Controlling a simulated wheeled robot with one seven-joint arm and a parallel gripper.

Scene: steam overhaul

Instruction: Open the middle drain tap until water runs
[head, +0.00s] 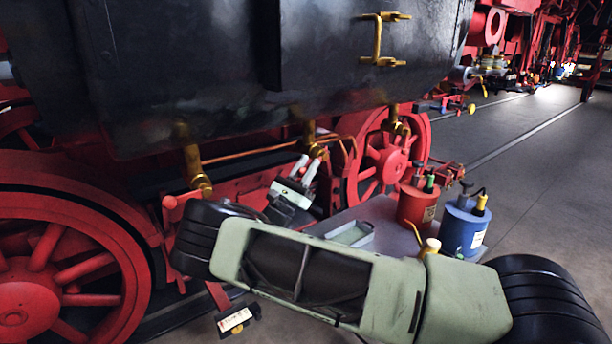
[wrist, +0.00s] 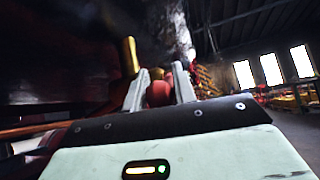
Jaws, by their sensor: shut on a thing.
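Three brass drain taps hang under the black tank. The left tap (head: 194,168) and the right tap (head: 397,122) stand clear of my gripper. The middle tap (head: 310,138) is right above my gripper (head: 303,168), whose pale fingers point up at it. In the wrist view, my gripper (wrist: 159,88) is shut on a red rounded piece (wrist: 158,93), which looks like the middle tap's handle. A brass stem (wrist: 130,56) rises behind the left finger. I see no clear stream of water below the middle tap in the head view. The tap's outlet is partly hidden.
The black tank (head: 200,65) overhangs the taps. Red spoked wheels (head: 70,270) stand behind and beside my arm. A grey table (head: 372,212) carries a red can (head: 417,205) and a blue can (head: 465,228). Open floor (head: 535,160) lies to the right.

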